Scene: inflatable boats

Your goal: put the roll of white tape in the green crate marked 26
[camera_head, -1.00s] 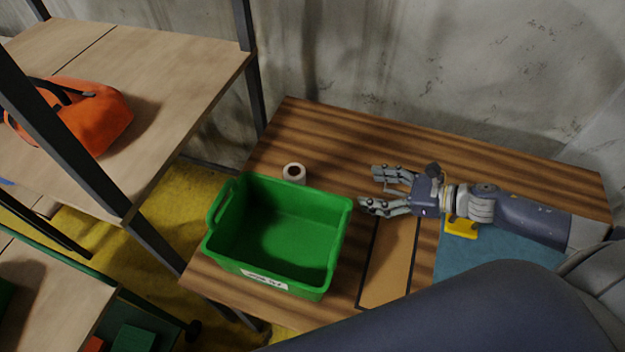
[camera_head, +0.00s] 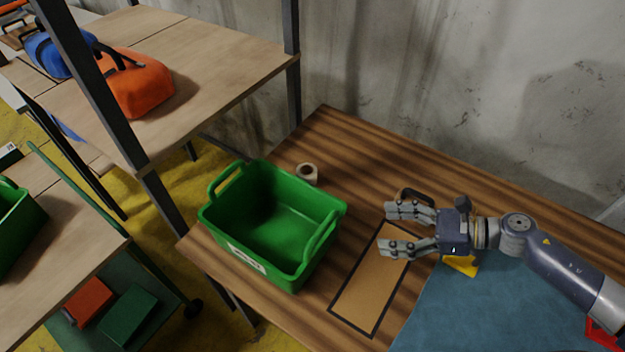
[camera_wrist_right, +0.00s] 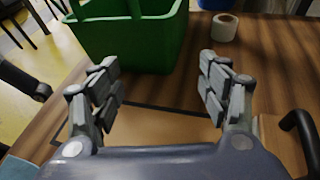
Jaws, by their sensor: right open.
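The roll of white tape (camera_head: 307,174) stands on the wooden table behind the green crate, close to its back rim. It also shows in the right wrist view (camera_wrist_right: 224,27), beyond my fingers and a little right of centre. The green crate (camera_head: 222,232) is empty and has a white label on its front whose print I cannot read; its wall fills the upper left of the right wrist view (camera_wrist_right: 130,45). My right gripper (camera_head: 388,229) is open and empty, to the right of the crate and apart from the tape. My left gripper is not in view.
A black-outlined tan rectangle (camera_head: 366,290) lies between crate and gripper. A blue mat (camera_head: 470,310) and a yellow object (camera_head: 459,265) are under my right arm. A dark handle (camera_head: 414,195) is behind the fingers. A shelf (camera_head: 215,75) with an orange bag (camera_head: 138,88) stands left.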

